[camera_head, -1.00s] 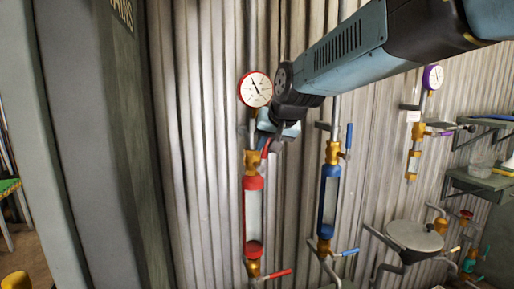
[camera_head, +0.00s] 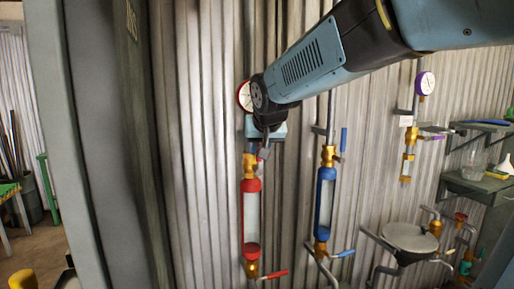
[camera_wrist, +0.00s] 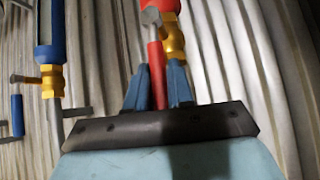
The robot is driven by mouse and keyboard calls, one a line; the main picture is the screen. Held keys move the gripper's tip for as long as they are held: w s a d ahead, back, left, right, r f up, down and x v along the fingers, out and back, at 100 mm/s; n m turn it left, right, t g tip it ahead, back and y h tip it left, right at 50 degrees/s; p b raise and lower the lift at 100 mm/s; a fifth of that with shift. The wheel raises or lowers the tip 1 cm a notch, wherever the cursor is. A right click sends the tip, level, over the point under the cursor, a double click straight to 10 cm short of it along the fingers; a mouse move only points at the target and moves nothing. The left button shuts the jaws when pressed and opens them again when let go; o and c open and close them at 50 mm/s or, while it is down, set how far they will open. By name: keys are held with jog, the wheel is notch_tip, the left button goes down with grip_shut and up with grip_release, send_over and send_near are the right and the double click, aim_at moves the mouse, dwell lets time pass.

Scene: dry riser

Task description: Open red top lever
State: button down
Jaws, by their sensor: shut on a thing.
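The red top lever (camera_wrist: 157,75) lies between the two blue fingers of my gripper (camera_wrist: 158,86) in the wrist view, and the fingers are shut on it. The lever joins the brass valve (camera_wrist: 173,42) at the top of the red column. In the head view my gripper (camera_head: 264,146) is at the upper brass valve (camera_head: 250,166), above the red column (camera_head: 251,218). The gripper and wrist hide most of the lever there, so its exact angle is unclear.
A red-rimmed gauge (camera_head: 243,97) sits above, partly hidden by my wrist. A blue column (camera_head: 325,204) with blue top lever (camera_head: 344,139) stands to the right. A red bottom lever (camera_head: 274,274) is below. Corrugated wall (camera_head: 200,150) lies close behind; a dark post (camera_head: 100,150) stands left.

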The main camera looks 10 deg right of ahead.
jog(key=c, duration=1.3)
grip_release()
jog(key=shift+w+f, duration=0.1)
jog(key=shift+f, duration=0.15)
jog(key=shift+o, duration=1)
jog(key=shift+r, duration=0.1)
jog(key=v, duration=1.3)
jog(key=shift+s+r, duration=0.25)
jog(key=shift+s, duration=0.05)
jog(key=s+d+f+g, duration=0.1)
jog(key=s+d+f, duration=0.5)
jog(key=f, duration=0.3)
jog(key=s+d+f+g, duration=0.2)
jog(key=s+d+f, duration=0.4)
jog(key=s+f, duration=0.2)
jog(key=shift+s+d+f+h, duration=0.25)
jog(key=shift+s+f+h, duration=0.05)
jog(key=shift+f, duration=0.6)
